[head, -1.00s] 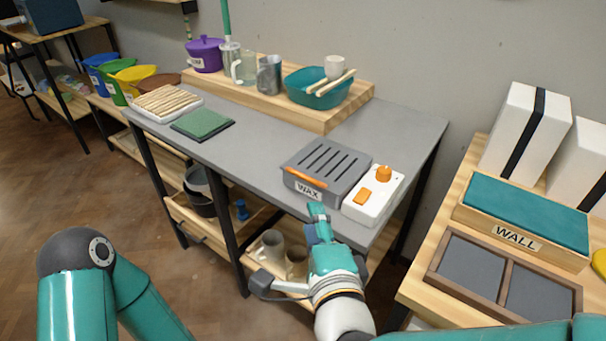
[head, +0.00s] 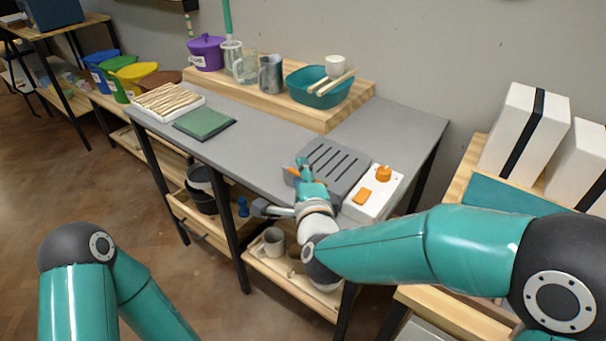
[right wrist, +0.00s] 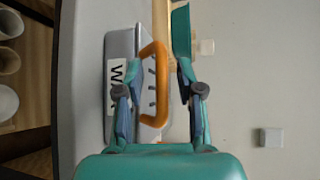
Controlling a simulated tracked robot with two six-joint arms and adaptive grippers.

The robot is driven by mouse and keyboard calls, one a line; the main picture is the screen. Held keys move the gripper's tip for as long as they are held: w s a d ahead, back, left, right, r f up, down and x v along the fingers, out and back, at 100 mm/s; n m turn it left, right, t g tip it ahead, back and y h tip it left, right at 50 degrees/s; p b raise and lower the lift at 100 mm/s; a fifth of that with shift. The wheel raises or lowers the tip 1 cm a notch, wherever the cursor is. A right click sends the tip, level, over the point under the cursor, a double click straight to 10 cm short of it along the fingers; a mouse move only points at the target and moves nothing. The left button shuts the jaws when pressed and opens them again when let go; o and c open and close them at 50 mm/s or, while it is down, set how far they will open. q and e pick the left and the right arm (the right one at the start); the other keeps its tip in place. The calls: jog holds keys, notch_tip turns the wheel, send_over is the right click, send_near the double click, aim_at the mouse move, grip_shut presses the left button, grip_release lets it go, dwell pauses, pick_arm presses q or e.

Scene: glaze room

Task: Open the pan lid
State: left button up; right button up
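The wax pan is a grey box with a slotted lid (head: 336,160) and stands on the grey table near its front edge. The lid lies closed on it. Its orange handle (right wrist: 160,84) shows large in the right wrist view, beside the WAX label (right wrist: 116,90). My right gripper (head: 306,172) is at the pan's front and hides most of the handle and label in the head view. In the right wrist view its two fingers (right wrist: 158,97) are apart, one on either side of the handle, with gaps visible. My left gripper is out of view.
A white control box (head: 372,194) with an orange knob stands just right of the pan. A wooden riser (head: 330,118) behind carries a teal basin (head: 318,90) and jugs. A green mat (head: 204,123) lies left; the table between is clear.

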grip_shut()
